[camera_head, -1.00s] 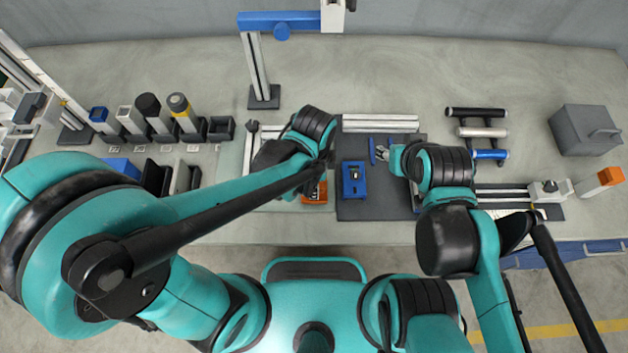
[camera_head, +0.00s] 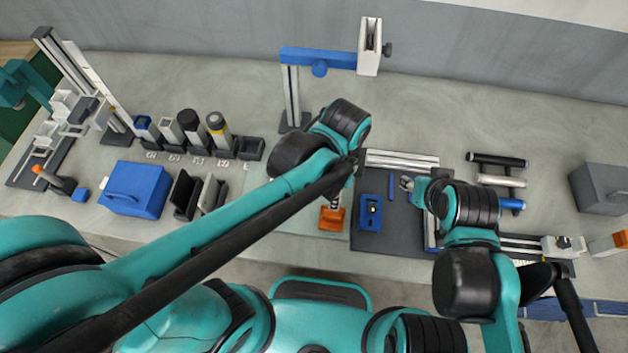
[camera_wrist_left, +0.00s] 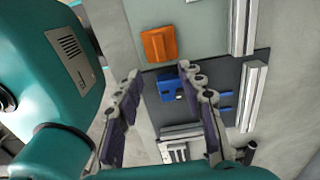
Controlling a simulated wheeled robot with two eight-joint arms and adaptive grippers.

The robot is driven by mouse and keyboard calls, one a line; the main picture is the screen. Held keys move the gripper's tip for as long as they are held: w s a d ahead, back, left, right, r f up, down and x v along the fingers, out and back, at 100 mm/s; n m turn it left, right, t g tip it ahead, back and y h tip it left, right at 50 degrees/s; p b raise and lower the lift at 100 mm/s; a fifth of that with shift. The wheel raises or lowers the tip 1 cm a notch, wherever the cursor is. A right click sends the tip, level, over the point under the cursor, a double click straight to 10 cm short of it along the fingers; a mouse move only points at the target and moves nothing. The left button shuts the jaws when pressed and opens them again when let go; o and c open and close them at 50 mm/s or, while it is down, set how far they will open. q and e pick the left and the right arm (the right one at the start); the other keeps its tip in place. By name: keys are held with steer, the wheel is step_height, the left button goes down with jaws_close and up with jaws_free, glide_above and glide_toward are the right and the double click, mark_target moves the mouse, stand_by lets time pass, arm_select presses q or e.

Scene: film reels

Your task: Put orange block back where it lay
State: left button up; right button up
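The orange block (camera_head: 332,218) lies on the pale mat, beside the dark mat's left edge, in the head view. It also shows in the left wrist view (camera_wrist_left: 159,44), flat and clear of the fingers in the picture. My left gripper (camera_wrist_left: 160,72) is open, with nothing between its two fingers. In the head view the left wrist and forearm hide most of it, just behind the orange block. My right gripper (camera_head: 407,183) is over the right part of the dark mat; its fingers are too small to read.
A blue block (camera_head: 370,212) lies on the dark mat (camera_head: 388,235), right of the orange block. A blue stand (camera_head: 318,57) rises behind the left wrist. Several bottles, a blue box (camera_head: 135,190) and black holders stand left. A grey box (camera_head: 603,190) is at right.

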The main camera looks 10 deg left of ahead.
arm_select(q)
steer(key=w+a+r+n+t, duration=0.1)
steer(key=a+r+n+t, duration=0.1)
steer(key=a+n, duration=0.7)
steer(key=a+r+n+t, duration=0.3)
steer(key=a+n+t, duration=0.2)
steer(key=a+n, duration=0.4)
steer(key=shift+w, duration=0.4)
steer(key=shift+d, duration=0.1)
step_height(320, 180, down, 5)
steer(key=b, duration=0.5)
steer(key=shift+f, duration=0.1)
